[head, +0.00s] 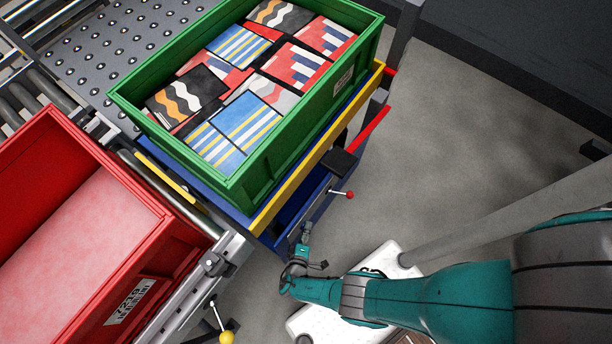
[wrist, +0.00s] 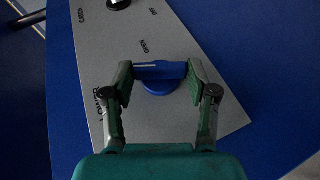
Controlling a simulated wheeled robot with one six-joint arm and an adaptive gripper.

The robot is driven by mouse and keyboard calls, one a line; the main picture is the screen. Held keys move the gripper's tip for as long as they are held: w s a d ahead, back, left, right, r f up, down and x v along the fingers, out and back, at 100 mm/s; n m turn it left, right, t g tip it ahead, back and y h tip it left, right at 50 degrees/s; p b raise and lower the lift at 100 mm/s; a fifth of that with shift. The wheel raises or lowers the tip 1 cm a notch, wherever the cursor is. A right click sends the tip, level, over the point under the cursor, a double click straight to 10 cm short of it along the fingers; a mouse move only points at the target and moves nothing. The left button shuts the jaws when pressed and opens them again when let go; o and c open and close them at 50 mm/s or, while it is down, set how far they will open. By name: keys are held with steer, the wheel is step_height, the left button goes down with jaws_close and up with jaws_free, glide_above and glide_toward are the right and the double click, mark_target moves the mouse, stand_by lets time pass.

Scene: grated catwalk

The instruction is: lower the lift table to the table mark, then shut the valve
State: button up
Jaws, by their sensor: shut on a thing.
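The lift table (head: 317,155) has a yellow edge and blue body and carries the green crate (head: 300,108). My gripper (wrist: 161,78) is shut on a blue knob (wrist: 162,70), its bar lying crosswise between the fingers. The knob is on a grey labelled plate (wrist: 218,112) on a blue face; it seems to be the valve. In the head view my gripper (head: 303,243) is low at the table's near side, and the knob is hidden. I cannot tell which marking is the table mark.
A red crate (head: 165,212) stands on the roller conveyor at left. A red-balled lever (head: 349,195) juts from the table's side, and a yellow-balled lever (head: 226,338) from the conveyor frame. A ball deck (head: 120,50) lies behind.

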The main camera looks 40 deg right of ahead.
stand_by(0.3)
steer(key=o, duration=1.2)
steer(key=shift+c, duration=0.2)
steer(key=v, duration=0.7)
steer(key=shift+s+a, duration=0.1)
steer(key=shift+s, duration=0.05)
